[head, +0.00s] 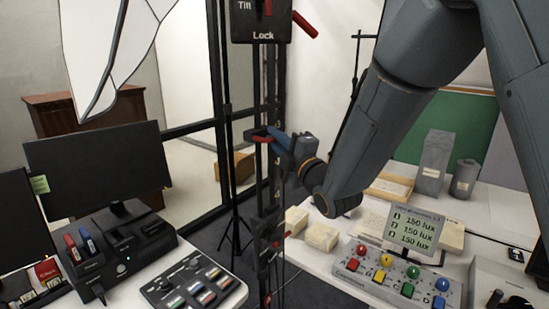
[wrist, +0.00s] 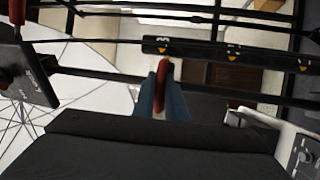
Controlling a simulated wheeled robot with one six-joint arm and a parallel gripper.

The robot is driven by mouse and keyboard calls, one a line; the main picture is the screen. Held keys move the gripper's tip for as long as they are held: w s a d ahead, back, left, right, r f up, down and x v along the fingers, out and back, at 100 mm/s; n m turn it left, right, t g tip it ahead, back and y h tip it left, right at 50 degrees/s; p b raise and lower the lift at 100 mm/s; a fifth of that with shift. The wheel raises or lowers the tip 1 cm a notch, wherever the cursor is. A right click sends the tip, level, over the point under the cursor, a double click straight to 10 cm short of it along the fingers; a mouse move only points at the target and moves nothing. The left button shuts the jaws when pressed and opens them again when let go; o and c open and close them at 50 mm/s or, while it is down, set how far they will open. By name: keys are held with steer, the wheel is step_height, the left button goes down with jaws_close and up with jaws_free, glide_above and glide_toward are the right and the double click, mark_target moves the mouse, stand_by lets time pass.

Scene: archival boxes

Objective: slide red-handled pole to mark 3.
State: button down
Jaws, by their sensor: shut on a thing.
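A dark upright pole (head: 268,190) stands in the middle of the head view. A small red handle (head: 262,138) sticks out from it. My gripper (head: 281,141) is at this handle, coming from the right. In the wrist view the red handle (wrist: 165,74) lies between the two blue fingers of my gripper (wrist: 163,98), which are shut on it. A dark scale strip (wrist: 205,50) with yellow triangle marks runs just beyond the handle. The handle's tip is close to the leftmost visible mark. The numbers are too small to read surely.
A "Tilt/Lock" box (head: 260,22) with a red lever (head: 304,25) tops the pole. A white umbrella (head: 105,45) hangs at left. Below stand a monitor (head: 98,165), a control panel (head: 193,287), a button console (head: 397,277) and a lux display (head: 414,228).

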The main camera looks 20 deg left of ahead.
steer(key=shift+r, duration=1)
steer(key=c, duration=1.8)
jaws_free()
steer(key=shift+f, duration=0.1)
steer(key=shift+s+d, duration=0.1)
steer(key=b+v, duration=0.3)
steer(key=v, duration=0.4)
steer(key=shift+s+d, duration=0.15)
